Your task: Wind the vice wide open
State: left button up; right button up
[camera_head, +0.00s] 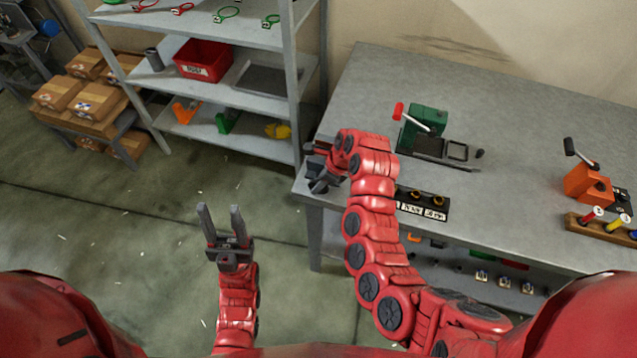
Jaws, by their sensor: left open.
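A green device (427,118) with a red-tipped lever stands on a dark base plate on the grey workbench (500,115). An orange device (586,184) with a black-knobbed crank stands further right on the bench. I cannot tell for sure which of them is the vice, and no jaw gap is clear in either. My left gripper (220,209) is open and empty over the floor, well left of the bench. My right gripper (318,172) is at the bench's left edge, left of the green device and apart from it. Its fingers are small and partly hidden, so its opening is unclear.
A black labelled block (422,205) lies near the bench's front edge, by my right arm. A wooden rack (600,226) with coloured-handled tools stands at the right. A grey shelf unit (225,92) holds a red bin (203,60). The bench's back middle is clear.

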jog(key=shift+f, duration=0.3)
grip_shut()
jog(key=shift+a, duration=0.1)
jog(key=shift+w+a+f+g+h+b, duration=0.15)
jog(key=shift+g+h+b, duration=0.15)
jog(key=shift+h+b, duration=0.6)
jog(key=h+b, duration=0.2)
jog(key=b, duration=0.1)
jog(key=shift+a+f+g+h+b, duration=0.1)
jog(key=shift+a+g+h+b, duration=0.05)
jog(key=shift+g+h+b, duration=0.65)
jog(key=shift+h+b, duration=0.4)
jog(key=shift+h, duration=0.2)
